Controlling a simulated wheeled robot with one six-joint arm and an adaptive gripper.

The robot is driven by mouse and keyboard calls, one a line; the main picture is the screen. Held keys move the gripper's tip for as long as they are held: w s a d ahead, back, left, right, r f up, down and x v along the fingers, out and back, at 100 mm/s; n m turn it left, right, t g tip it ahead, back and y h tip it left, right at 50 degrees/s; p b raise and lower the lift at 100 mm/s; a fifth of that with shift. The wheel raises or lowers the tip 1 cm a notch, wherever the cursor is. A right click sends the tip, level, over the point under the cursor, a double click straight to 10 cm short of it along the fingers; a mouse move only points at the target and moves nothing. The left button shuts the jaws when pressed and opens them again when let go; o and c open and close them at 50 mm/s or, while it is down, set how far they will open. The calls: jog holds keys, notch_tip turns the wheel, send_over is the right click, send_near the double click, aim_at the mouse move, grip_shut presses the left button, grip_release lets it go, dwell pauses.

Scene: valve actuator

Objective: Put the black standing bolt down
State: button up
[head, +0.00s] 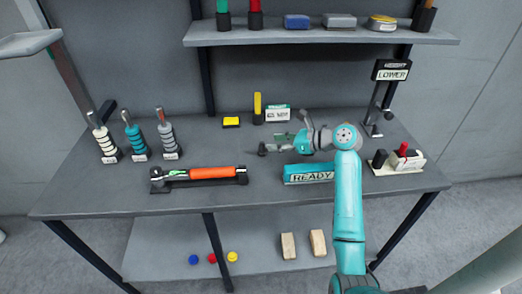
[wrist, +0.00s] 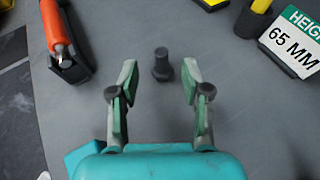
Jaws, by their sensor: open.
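The black bolt (wrist: 162,65) stands upright on the grey table top in the wrist view, with its wide end down. It also shows in the head view as a small dark shape (head: 262,149) just left of my gripper (head: 279,147). In the wrist view my gripper (wrist: 159,76) is open, with one finger on each side of the bolt's line. A gap shows between the bolt and each finger. The bolt appears level with or just beyond the fingertips; the exact depth is hard to tell. Nothing is held.
An orange cylinder (head: 205,173) lies in a black cradle at front left. A teal READY block (head: 309,174) is below my wrist in the picture. A yellow post (head: 257,104) and a height sign (head: 278,114) stand behind. Bare table lies left of the bolt.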

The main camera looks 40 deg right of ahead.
aim_at(263, 143)
jog(key=shift+x, duration=3.1)
jog(key=shift+d, duration=0.1)
jog(key=shift+c, duration=0.3)
grip_shut()
